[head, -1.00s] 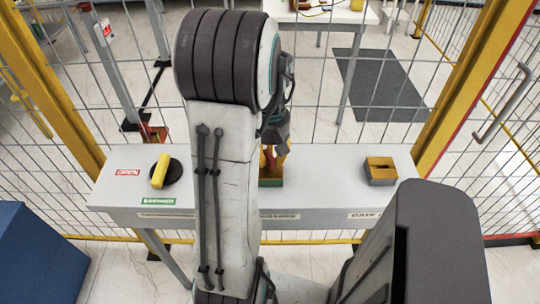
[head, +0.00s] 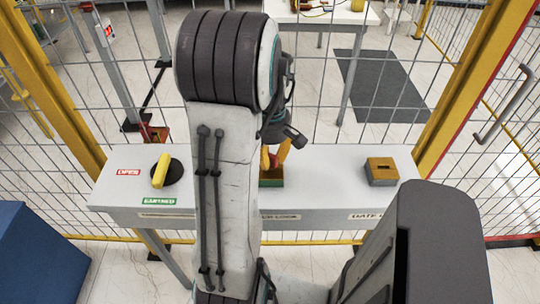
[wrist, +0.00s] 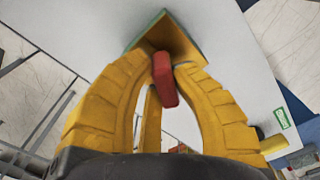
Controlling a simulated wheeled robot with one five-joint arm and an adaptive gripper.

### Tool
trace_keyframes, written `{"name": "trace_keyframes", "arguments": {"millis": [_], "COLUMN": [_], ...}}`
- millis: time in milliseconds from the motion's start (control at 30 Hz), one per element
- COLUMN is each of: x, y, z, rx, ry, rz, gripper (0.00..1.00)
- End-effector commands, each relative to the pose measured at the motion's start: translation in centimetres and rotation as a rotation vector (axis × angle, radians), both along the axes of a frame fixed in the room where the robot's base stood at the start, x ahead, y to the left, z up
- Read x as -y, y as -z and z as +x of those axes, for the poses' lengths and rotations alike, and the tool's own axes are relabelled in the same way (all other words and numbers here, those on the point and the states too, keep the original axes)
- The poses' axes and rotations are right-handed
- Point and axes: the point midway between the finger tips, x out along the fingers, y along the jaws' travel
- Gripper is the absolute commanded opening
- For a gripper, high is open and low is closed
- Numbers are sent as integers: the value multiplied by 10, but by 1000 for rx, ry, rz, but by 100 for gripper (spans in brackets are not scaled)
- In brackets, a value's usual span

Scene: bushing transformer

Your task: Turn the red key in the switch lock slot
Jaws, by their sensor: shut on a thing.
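The red key (wrist: 167,90) is between the yellow fingertips of my gripper (wrist: 165,70) in the wrist view, and the fingers are shut on it. Its far end overlaps the yellow face of the green-edged switch lock (wrist: 186,42); I cannot tell how deep it sits in the slot. In the head view the switch lock (head: 271,180) stands mid-table, partly behind my arm. My gripper (head: 274,164) is tilted right above it, with a bit of red showing between the fingers.
The grey table (head: 325,180) carries a yellow-handled black knob (head: 161,171) on the left, between OPEN and green labels. A second yellow-topped box with a dark slot (head: 381,170) is on the right. Wire fence (head: 385,60) stands behind. A blue box (head: 38,255) is at lower left.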

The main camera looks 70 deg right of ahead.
Motion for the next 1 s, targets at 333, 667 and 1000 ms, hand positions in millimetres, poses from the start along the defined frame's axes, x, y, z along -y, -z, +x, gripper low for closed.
{"name": "trace_keyframes", "arguments": {"millis": [333, 667, 1000], "x": [-2, -2, -2], "y": [2, 2, 2], "z": [1, 2, 2], "rx": [0, 1, 1], "ry": [-355, -501, -528], "rz": [5, 6, 5], "gripper": [0, 0, 25]}}
